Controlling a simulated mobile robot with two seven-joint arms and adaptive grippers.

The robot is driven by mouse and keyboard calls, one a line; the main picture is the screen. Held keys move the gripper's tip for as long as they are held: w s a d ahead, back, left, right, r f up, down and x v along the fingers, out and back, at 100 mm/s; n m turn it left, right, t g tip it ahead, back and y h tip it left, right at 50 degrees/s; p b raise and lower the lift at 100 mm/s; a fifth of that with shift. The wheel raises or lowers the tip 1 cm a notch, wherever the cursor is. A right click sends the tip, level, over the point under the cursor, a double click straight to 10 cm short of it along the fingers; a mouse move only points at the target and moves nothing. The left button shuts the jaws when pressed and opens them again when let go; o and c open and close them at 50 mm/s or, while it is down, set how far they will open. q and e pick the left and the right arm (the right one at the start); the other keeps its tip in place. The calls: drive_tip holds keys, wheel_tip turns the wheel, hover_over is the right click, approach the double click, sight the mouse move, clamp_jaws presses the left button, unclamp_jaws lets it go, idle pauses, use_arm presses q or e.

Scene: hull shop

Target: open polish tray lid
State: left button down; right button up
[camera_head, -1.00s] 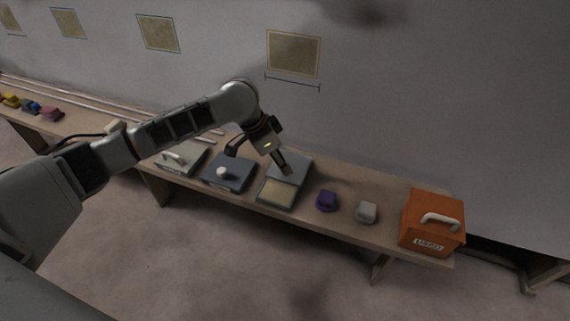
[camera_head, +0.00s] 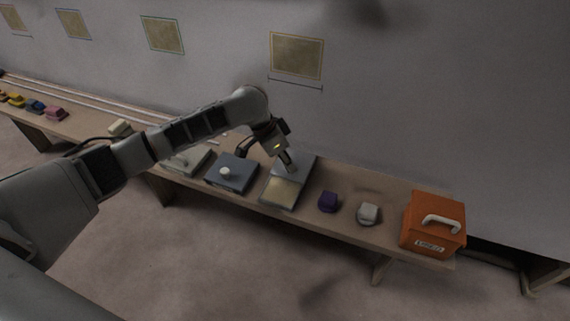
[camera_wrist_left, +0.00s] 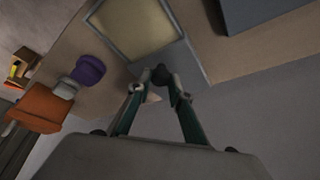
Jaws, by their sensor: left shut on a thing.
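The polish tray (camera_head: 281,192) is a flat grey box on the bench with a tan inside showing at its front. Its grey lid (camera_head: 302,163) covers the rear part, so the tray is partly open. My left gripper (camera_head: 290,167) is over the lid, its fingers pointing down. In the left wrist view, my left gripper (camera_wrist_left: 160,82) is shut on a small dark knob (camera_wrist_left: 161,74) at the lid's edge; the fingers partly hide it. The tan inside (camera_wrist_left: 134,27) shows beyond it. My right gripper is not in view.
A blue-grey box with a white knob (camera_head: 225,171) and a pale box with a handle (camera_head: 189,156) stand left of the tray. A purple block (camera_head: 328,202), a grey block (camera_head: 368,214) and an orange box (camera_head: 433,226) stand to the right. The wall is close behind.

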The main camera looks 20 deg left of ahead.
use_arm(q)
drive_tip(key=shift+w+r+p, duration=0.8)
drive_tip(key=shift+w+r, duration=0.05)
drive_tip(key=shift+w, duration=0.1)
drive_tip(key=shift+w+p, duration=0.25)
drive_tip(key=shift+p, duration=0.15)
drive_tip(key=shift+w+f+p, duration=0.15)
drive_tip(key=shift+f+p, duration=0.2)
drive_tip(key=shift+p, duration=0.1)
drive_tip(key=shift+f, duration=0.35)
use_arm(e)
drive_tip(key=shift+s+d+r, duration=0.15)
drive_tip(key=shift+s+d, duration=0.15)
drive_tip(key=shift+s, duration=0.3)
use_arm(q)
drive_tip(key=c, duration=1.9)
unclamp_jaws()
drive_tip(key=shift+f, duration=0.1)
drive_tip(key=shift+o, duration=0.3)
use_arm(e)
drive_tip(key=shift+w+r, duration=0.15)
